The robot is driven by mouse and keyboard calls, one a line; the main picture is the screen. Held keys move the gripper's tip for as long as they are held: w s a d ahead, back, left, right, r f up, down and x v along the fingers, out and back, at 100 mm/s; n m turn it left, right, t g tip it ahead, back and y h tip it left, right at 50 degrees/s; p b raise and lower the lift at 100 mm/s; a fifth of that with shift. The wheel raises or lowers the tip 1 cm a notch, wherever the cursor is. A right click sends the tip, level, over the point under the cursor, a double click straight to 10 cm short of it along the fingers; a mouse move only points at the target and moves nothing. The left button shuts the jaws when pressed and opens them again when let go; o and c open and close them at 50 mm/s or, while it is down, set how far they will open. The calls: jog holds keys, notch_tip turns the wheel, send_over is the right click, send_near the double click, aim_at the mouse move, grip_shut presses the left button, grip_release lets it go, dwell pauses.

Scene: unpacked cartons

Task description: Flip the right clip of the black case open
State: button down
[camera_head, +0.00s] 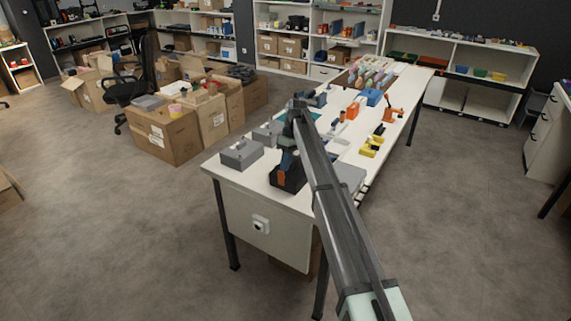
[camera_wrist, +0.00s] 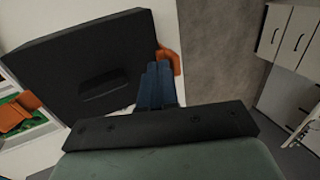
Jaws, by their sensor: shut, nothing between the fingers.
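The black case (camera_head: 291,177) stands near the front end of the white table. An orange clip (camera_head: 281,180) shows low on its side. In the wrist view the dark case (camera_wrist: 85,65) fills the upper left, tilted in the picture, with a recessed handle on its face. An orange clip (camera_wrist: 168,61) is at its right edge. My gripper (camera_wrist: 158,66) has its blue fingers together, empty, with the tips beside or against this clip; contact is unclear. The fingers partly hide the clip, so its position is unclear. In the head view my gripper (camera_head: 288,160) is at the case.
Grey boxes (camera_head: 241,154) lie left of the case on the table (camera_head: 218,166). A grey item (camera_head: 350,175) lies right of it, partly behind my arm. Yellow (camera_head: 372,146) and orange tools stand farther back. Cartons (camera_head: 170,133) stand on the floor at left. Floor right of the table is clear.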

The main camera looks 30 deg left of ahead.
aim_at(280, 176)
jog(key=shift+s+r+t, duration=0.15)
jog(key=shift+s+t, duration=0.15)
jog(key=shift+t, duration=0.4)
jog(key=shift+s+t, duration=0.15)
jog(key=shift+t, duration=0.15)
jog(key=shift+s+t, duration=0.3)
jog(key=shift+t, duration=0.3)
jog(key=shift+s+d+r+t, duration=0.1)
jog(key=shift+s+t, duration=1.15)
jog(key=shift+t, duration=0.15)
jog(key=shift+s+f+t, duration=0.25)
jog(key=shift+s+t, duration=0.65)
jog(key=shift+t, duration=0.1)
jog(key=shift+w, duration=0.1)
jog(key=shift+w+f, duration=0.3)
jog(key=shift+w, duration=0.3)
